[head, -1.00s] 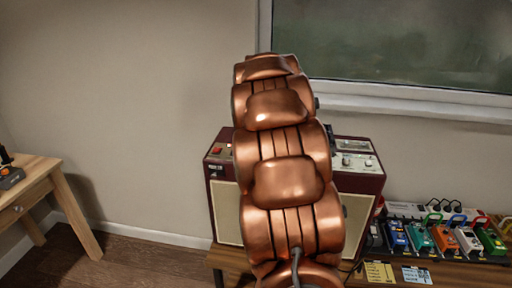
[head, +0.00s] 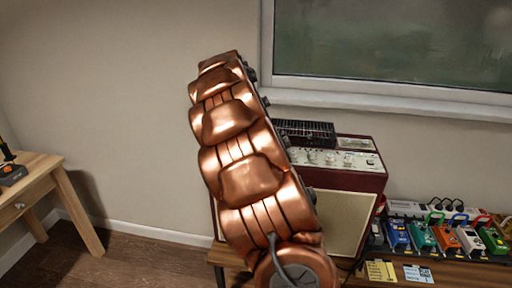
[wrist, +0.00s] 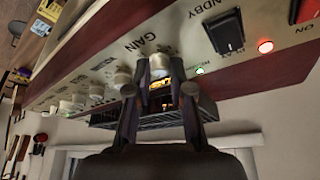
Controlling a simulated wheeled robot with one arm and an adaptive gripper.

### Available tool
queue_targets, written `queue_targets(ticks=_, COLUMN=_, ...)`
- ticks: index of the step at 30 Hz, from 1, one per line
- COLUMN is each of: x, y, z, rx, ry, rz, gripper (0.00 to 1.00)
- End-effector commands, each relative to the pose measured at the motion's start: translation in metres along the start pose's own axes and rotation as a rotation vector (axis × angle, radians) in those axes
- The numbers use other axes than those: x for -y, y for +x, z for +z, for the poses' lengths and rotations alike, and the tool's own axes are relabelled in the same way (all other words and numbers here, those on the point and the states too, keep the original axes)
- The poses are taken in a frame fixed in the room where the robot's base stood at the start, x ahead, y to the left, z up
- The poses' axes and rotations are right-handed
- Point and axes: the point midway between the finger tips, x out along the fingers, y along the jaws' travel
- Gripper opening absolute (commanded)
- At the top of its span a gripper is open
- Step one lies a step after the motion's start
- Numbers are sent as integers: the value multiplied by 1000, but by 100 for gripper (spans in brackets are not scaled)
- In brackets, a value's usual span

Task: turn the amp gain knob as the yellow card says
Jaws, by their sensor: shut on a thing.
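The amp (head: 345,175) is dark red with a pale front and a light control panel on top. In the wrist view, the gain knob (wrist: 160,63), a pale metal knob beside the GAIN lettering, sits between my fingertips. My gripper (wrist: 159,84) is shut on it. My arm hides the gain knob and the gripper in the head view. The yellow card (head: 380,271) lies at the front edge of the bench below the amp; its writing is too small to read.
More knobs (wrist: 96,92) run along the panel beside the gain knob. The standby switch (wrist: 226,32) and a lit red lamp (wrist: 265,47) are on the other side. A black grille (head: 305,132) stands behind the panel. Coloured pedals (head: 445,238) and a blue card (head: 418,273) are at right.

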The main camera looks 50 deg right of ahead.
Motion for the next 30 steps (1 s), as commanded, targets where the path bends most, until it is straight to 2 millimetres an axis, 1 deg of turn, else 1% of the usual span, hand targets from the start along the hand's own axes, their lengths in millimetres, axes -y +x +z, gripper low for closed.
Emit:
queue_targets(ticks=6, x=2, y=1, z=-1, rx=-1, ry=115, rz=45, gripper=0)
queue_targets(ticks=12, x=1, y=1, z=0, rx=1, ry=174, rz=72, gripper=0)
queue_targets(ticks=29, x=1, y=1, z=0, rx=2, ry=199, rz=83, gripper=0)
queue_targets(ticks=30, x=1, y=1, z=0, rx=2, ry=198, rz=83, gripper=25)
